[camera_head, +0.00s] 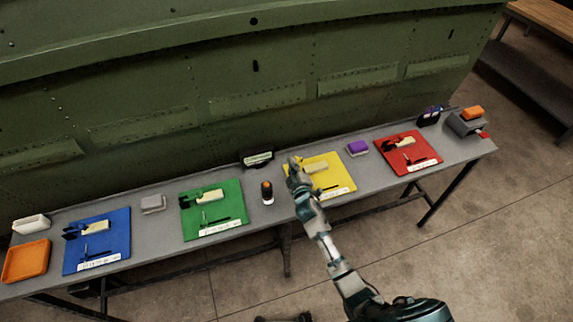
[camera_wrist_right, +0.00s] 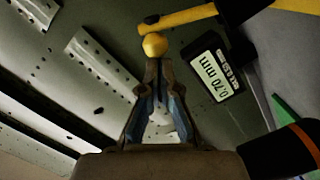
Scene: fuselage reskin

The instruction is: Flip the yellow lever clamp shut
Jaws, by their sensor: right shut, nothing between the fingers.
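The yellow board (camera_head: 335,183) lies on the bench with a pale block (camera_head: 316,167) and a small dark tool on it. My right gripper (camera_head: 293,163) is over the board's left edge and hides part of what is there. In the wrist view my right gripper (camera_wrist_right: 157,68) is shut with nothing between its fingers. Its tips are just below a yellow ball knob (camera_wrist_right: 154,45), touching or very close; I cannot tell which. A yellow lever arm (camera_wrist_right: 180,17) runs from above the knob to a dark body at upper right. My left gripper is not in view.
A black gauge reading 0.70 mm (camera_wrist_right: 213,70) stands near the gripper; the bench (camera_head: 165,225) also carries green (camera_head: 230,220), blue (camera_head: 118,225) and red (camera_head: 425,152) boards. The green fuselage panel (camera_head: 205,75) rises behind.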

